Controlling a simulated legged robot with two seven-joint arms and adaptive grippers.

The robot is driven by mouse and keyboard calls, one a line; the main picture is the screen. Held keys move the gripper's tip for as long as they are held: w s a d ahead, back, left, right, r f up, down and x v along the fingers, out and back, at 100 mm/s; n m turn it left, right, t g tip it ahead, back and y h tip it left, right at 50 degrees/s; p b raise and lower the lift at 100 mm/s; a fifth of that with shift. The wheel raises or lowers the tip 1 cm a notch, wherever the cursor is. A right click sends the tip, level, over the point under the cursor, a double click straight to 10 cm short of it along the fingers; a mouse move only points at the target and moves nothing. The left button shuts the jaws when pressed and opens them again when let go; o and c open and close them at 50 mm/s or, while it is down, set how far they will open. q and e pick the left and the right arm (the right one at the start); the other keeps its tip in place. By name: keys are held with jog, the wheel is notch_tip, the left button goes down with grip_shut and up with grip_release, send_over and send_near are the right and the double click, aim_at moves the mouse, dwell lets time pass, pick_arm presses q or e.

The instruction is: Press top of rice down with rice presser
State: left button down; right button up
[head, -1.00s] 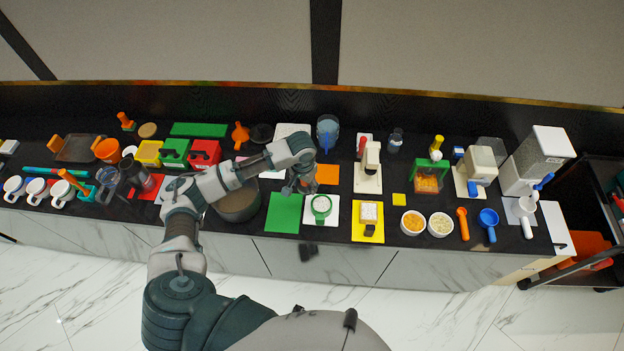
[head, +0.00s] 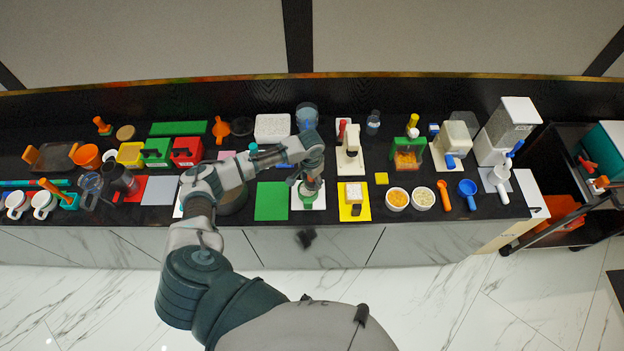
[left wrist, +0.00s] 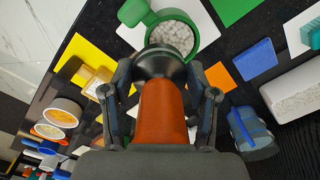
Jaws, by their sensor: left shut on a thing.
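My left gripper (head: 310,184) is shut on the orange handle (left wrist: 163,115) of the rice presser, whose dark round head (left wrist: 160,64) points away from the gripper in the left wrist view. A green handled cup (left wrist: 143,18) holds white rice (left wrist: 174,37). In that view the presser head overlaps the near edge of the cup; I cannot tell whether it touches the rice. In the head view the gripper hangs over the cup (head: 308,203) and hides most of it. My right gripper is not in view.
A green mat (head: 271,201) lies left of the cup. A yellow mat (head: 354,213) with a small block lies to the right, then two bowls of food (head: 397,198) and an orange scoop (head: 444,196). Mugs and boxes crowd the left.

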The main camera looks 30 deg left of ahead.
aim_at(307, 191)
pick_arm(q)
jog(key=shift+a+f+b, duration=0.75)
jog(key=shift+a+f, duration=0.05)
jog(key=shift+f, duration=0.2)
jog(key=shift+a+f+b, duration=0.75)
jog(key=shift+a+f, duration=0.25)
jog(key=shift+f, duration=0.3)
jog(key=shift+d+f, duration=0.1)
jog(key=shift+d, duration=0.25)
jog(key=shift+w+d, duration=0.1)
jog(key=shift+d, duration=1.05)
jog(key=shift+a, duration=0.4)
jog(key=shift+a+f, duration=0.3)
jog(key=shift+a, duration=0.6)
jog(key=shift+d, duration=0.95)
jog(key=shift+a+f, duration=0.2)
jog(key=shift+a, duration=0.15)
jog(key=shift+a+f, duration=0.25)
jog(key=shift+s+d, duration=0.2)
jog(key=shift+d, duration=0.15)
jog(key=shift+f, duration=0.1)
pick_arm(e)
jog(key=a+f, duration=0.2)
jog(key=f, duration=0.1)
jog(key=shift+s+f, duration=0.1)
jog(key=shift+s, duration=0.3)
